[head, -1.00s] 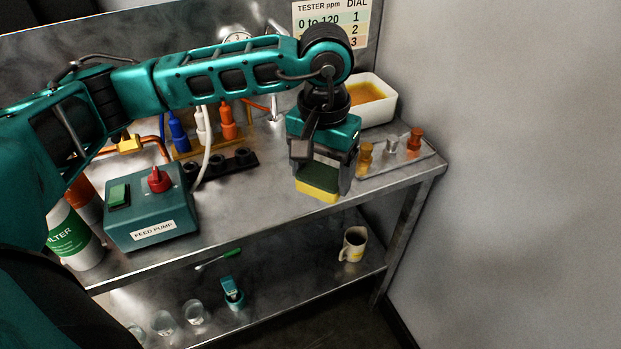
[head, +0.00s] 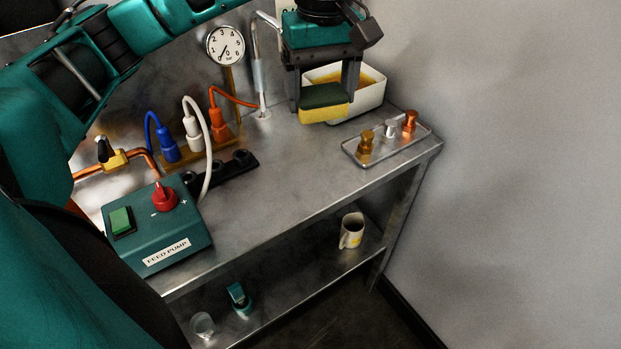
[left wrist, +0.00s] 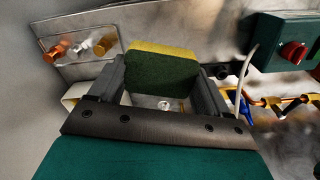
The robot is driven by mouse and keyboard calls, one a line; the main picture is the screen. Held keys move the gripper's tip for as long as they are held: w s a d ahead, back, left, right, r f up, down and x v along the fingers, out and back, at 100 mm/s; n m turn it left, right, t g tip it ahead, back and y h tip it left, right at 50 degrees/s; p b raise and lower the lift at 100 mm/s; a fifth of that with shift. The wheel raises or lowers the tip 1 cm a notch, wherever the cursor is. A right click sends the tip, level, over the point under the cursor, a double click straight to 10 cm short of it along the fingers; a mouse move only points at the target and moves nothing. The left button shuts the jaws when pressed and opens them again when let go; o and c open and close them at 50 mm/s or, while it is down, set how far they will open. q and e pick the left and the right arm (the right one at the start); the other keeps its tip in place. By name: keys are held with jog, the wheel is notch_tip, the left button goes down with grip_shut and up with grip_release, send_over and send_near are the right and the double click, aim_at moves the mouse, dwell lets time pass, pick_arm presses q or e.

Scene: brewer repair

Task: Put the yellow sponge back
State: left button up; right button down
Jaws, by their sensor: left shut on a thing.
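The yellow sponge (head: 325,113) has a dark green scouring side on top. My left gripper (head: 323,96) is shut on the sponge, one finger at each end. In the head view it holds the sponge in front of a white tub (head: 375,98) with orange-brown contents, overlapping the tub's near left part. I cannot tell the exact gap between sponge and tub or bench. The left wrist view shows the sponge (left wrist: 163,72) between the two fingers, green side toward the camera. My right gripper is not in view.
A small tray (head: 358,161) with several metal fittings sits at the bench's right end. A gauge (head: 225,45), a metal pipe (head: 258,75), coloured plugs (head: 193,130) and the feed pump box (head: 155,225) stand to the left. The bench middle is clear. A mug (head: 351,231) stands on the lower shelf.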

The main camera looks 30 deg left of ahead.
aim_at(310, 112)
pick_arm(q)
jog(key=r+n, duration=0.1)
jog(key=a+r+n, duration=0.1)
jog(key=shift+s+a+r+n, duration=0.1)
jog(key=shift+a+r+n, duration=0.05)
jog(key=shift+r+n, duration=0.2)
jog(key=shift+a+r+n, duration=0.1)
jog(key=shift+a+n, duration=0.05)
jog(key=shift+n, duration=0.1)
notch_tip(310, 112, down, 20)
jog(key=shift+r+b, duration=0.25)
jog(key=shift+b, duration=0.2)
jog(key=shift+s+f, duration=0.1)
jog(key=shift+f, duration=0.15)
jog(key=o, duration=0.9)
jog(key=shift+r, duration=0.1)
notch_tip(310, 112, up, 12)
jog(key=shift+r, duration=0.2)
